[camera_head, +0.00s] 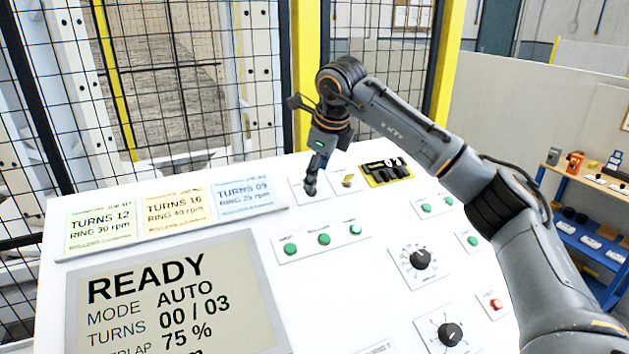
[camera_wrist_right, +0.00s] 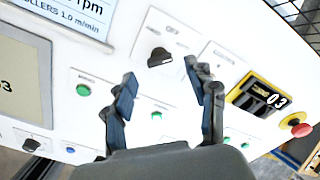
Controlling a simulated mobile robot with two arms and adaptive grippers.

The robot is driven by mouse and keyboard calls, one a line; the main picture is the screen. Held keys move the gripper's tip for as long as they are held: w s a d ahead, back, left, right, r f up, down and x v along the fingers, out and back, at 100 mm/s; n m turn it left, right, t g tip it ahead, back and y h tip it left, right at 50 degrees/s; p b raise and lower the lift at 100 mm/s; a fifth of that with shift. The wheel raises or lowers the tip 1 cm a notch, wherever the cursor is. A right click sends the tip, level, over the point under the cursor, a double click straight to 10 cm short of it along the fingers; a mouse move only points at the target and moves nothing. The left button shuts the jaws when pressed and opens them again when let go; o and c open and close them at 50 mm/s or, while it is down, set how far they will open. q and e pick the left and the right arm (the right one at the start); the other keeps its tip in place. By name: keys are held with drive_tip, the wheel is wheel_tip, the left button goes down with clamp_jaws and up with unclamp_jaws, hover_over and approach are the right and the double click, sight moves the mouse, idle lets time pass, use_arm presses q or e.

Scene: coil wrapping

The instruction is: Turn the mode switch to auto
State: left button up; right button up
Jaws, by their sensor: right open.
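The mode switch appears to be the black knob (camera_wrist_right: 159,57) on a small white plate in the right wrist view. In the right wrist view my right gripper (camera_wrist_right: 164,82) is open and empty. Its two fingers stand apart, with the knob seen just beyond the gap between them and clear of both. The large panel display (camera_head: 175,300) reads READY, MODE AUTO, TURNS 00 / 03. My left gripper is not in view.
To the right of the knob's plate are a yellow key-like switch (camera_head: 348,180) and a yellow-framed counter (camera_head: 387,172). A red button (camera_wrist_right: 299,127) stands beyond the counter. Green buttons (camera_head: 324,239) and a dial (camera_head: 420,259) lie nearer. A mesh fence (camera_head: 180,80) stands behind.

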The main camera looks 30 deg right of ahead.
drive_tip(key=v, duration=0.8)
